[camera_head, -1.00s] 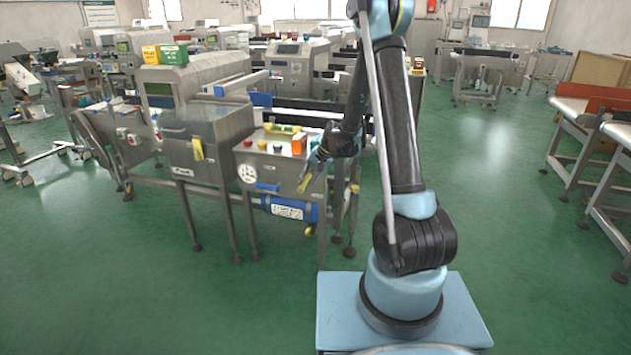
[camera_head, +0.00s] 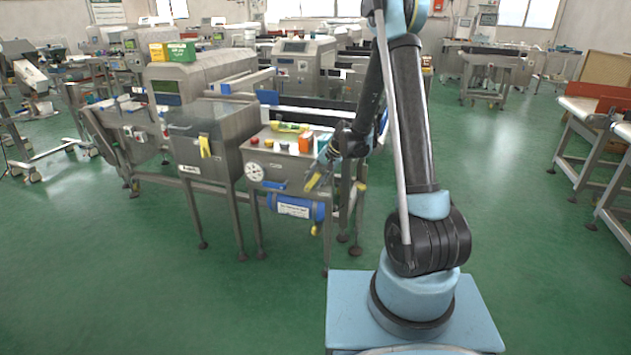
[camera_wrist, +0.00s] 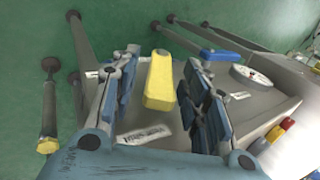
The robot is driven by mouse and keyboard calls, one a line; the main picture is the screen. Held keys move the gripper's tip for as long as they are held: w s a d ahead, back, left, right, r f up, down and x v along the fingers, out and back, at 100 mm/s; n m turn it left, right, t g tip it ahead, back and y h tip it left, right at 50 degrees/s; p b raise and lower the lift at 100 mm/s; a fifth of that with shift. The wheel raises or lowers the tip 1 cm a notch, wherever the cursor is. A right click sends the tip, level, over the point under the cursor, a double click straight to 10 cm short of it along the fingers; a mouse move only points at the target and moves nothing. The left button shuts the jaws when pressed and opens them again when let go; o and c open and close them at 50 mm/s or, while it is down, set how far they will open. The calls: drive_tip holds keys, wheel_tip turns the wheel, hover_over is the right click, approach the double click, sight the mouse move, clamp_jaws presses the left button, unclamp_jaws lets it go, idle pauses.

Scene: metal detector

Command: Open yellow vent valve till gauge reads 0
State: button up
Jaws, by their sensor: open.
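The yellow vent valve handle (camera_head: 313,181) is on the front of a steel cabinet (camera_head: 285,170). In the wrist view the yellow handle (camera_wrist: 160,82) lies between my fingers, with a visible gap on each side. My gripper (camera_head: 322,164) is open at the cabinet's front right and points at the handle; its fingers (camera_wrist: 158,95) also show in the wrist view. The round white gauge (camera_head: 254,171) is on the cabinet's front left and also shows in the wrist view (camera_wrist: 250,76). Its reading is too small to tell.
A blue handle (camera_head: 275,185) sits between gauge and valve. A blue cylinder (camera_head: 296,207) hangs below. Coloured buttons (camera_head: 268,143) and an orange box (camera_head: 306,143) are on top. A neighbouring steel machine (camera_head: 205,165) stands left.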

drive_tip(key=v, duration=1.2)
drive_tip(key=shift+f, duration=0.1)
